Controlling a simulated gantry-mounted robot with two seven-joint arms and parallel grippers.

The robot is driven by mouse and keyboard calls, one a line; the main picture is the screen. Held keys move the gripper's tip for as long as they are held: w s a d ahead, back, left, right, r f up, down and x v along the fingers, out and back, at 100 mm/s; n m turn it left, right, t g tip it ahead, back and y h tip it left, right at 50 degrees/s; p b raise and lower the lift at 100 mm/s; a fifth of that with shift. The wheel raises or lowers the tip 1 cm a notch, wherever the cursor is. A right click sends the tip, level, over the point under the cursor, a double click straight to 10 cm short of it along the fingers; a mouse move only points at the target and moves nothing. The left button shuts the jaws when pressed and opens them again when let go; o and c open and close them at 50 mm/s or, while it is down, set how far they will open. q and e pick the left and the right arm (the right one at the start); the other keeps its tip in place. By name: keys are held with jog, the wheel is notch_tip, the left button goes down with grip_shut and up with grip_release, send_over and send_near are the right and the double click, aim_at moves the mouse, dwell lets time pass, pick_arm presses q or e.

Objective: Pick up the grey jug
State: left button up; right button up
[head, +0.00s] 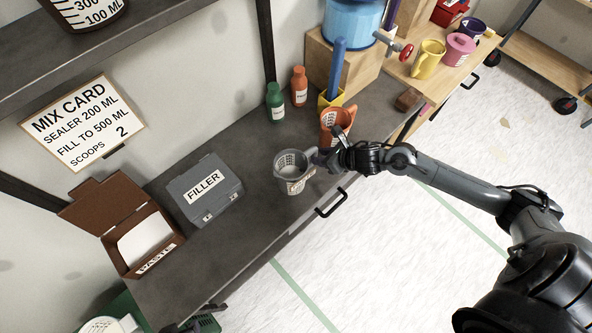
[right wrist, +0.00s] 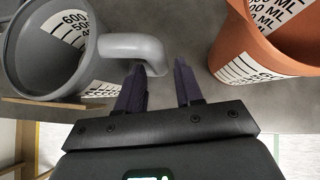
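The grey jug (head: 291,178) stands upright on the dark counter, with a white measuring label and its handle toward the right. In the right wrist view the jug (right wrist: 22,62) is at the left, and its handle (right wrist: 135,46) reaches across in front of my fingers. My right gripper (head: 330,160) is at the handle side of the jug. In the right wrist view the gripper (right wrist: 160,85) has its fingers apart, with the handle's end by the left finger; I cannot tell whether they touch. A dark part at the head view's bottom edge may be my left gripper (head: 200,321).
An orange jug (head: 335,122) stands close behind my right gripper. A grey FILLER box (head: 205,190) and an open brown PASTE box (head: 120,225) are to the left. Green (head: 275,102) and orange-red (head: 299,86) bottles stand at the back. The counter between is clear.

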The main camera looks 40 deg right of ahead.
aim_at(298, 170)
jog(key=shift+x, duration=2.15)
jog(key=shift+r, duration=0.1)
jog(key=shift+w, duration=0.1)
grip_shut()
